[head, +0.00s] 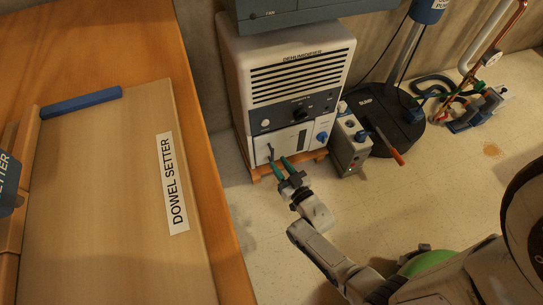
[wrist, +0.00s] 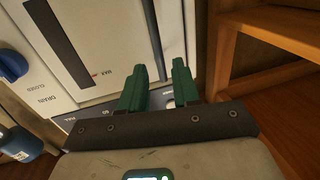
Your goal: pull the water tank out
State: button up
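The water tank (head: 286,145) is the white front panel low in the dehumidifier (head: 290,85); it appears pushed in. A dark upright bar or slot (head: 270,151) shows near its left side, and a dark level window sits nearer the blue drain knob (head: 321,137). In the wrist view the tank face (wrist: 115,30) fills the upper middle, with the window (wrist: 60,45) left and a dark upright groove right of it. My gripper (head: 277,162) is in front of the tank's lower left. Its green fingers (wrist: 158,80) stand apart with nothing seen gripped; whether they touch the tank is unclear.
The dehumidifier stands on a low wooden base (head: 265,172). A small grey pump box (head: 350,147) stands close on its right, beside a round black base (head: 398,130). A wooden bench (head: 100,200) bounds the left. Floor right of my arm is open.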

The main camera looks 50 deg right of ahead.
aim_at(273, 157)
jog(key=shift+b+x, duration=0.65)
jog(key=shift+x, duration=1.95)
jog(key=shift+c, duration=0.3)
grip_shut()
